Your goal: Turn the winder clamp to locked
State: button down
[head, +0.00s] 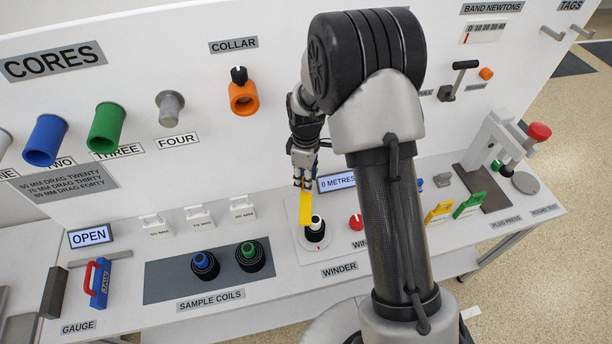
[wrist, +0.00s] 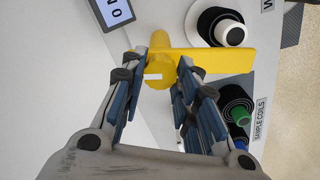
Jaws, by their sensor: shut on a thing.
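The winder clamp is a yellow lever (head: 306,208) at the winder, under my gripper in the head view. In the wrist view the clamp (wrist: 218,61) has a round hub with a white mark, and its flat bar points right, beside the winder spool. My gripper (head: 304,183) is shut on the clamp, with the hub between its fingers (wrist: 158,78). The winder spool (head: 315,230) is black with a white core and stands just below the bar; it also shows in the wrist view (wrist: 229,34). No locked or unlocked label is readable; my fingers partly hide the hub.
A display reading 0 METRES (head: 336,182) and a red knob (head: 356,222) are right of the winder. The sample coils (head: 249,256) stand to the left. My arm hides part of the bench. Colored cores (head: 107,126) and an orange collar (head: 243,98) project from the back panel.

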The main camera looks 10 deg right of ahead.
jog(key=shift+n, duration=1.5)
jog(key=c, duration=1.2)
grip_release()
notch_tip(320, 180, up, 12)
jog(key=shift+r, duration=0.1)
